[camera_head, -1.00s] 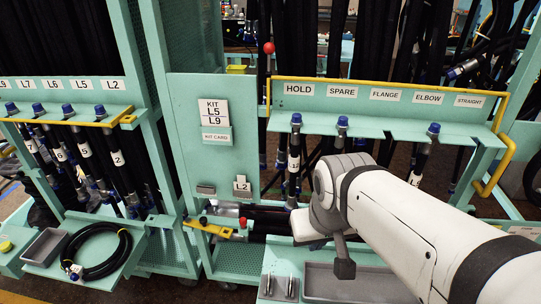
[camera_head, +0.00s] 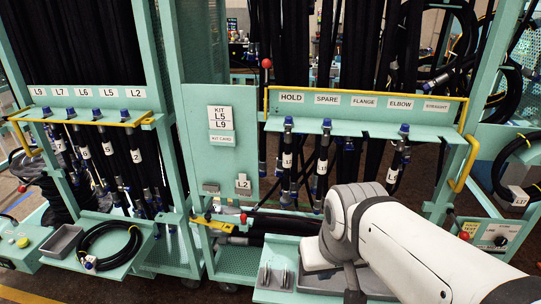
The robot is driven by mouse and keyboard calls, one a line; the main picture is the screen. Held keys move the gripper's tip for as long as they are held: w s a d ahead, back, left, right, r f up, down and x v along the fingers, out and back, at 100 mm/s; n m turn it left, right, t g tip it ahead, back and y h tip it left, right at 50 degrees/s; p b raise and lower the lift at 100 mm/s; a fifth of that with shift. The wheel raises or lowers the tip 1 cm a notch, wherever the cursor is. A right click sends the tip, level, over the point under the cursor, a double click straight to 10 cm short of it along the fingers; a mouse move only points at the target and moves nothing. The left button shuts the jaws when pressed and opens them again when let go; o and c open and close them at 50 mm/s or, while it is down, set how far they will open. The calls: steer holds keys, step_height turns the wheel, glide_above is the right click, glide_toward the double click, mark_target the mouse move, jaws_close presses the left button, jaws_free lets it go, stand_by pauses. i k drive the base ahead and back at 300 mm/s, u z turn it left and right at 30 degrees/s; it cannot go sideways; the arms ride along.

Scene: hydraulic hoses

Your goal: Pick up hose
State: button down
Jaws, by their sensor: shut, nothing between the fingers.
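Black hoses with blue end caps hang in the left rack under labels L9 to L2, among them a hose (camera_head: 109,147). In the right rack, a hose hangs under HOLD (camera_head: 287,158), one under SPARE (camera_head: 322,165) and one under ELBOW (camera_head: 395,165). A coiled black hose (camera_head: 133,247) lies on a low tray at the left. My white arm comes in from the lower right. My gripper (camera_head: 354,287) shows only as a small dark part at the bottom, below and apart from the hanging hoses. It is shut and holds no hose; its fingertips are hard to make out.
A panel with a KIT L5 L9 card (camera_head: 220,118) stands between the racks. A yellow rail (camera_head: 370,91) frames the right rack. A grey bin (camera_head: 64,241) sits left of the coil. A coiled hose with a tag (camera_head: 518,195) hangs at far right beside a control box (camera_head: 488,235).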

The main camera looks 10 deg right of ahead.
mark_target(286, 201)
steer(key=z, duration=0.1)
steer(key=i, duration=0.9)
steer(key=u, duration=0.05)
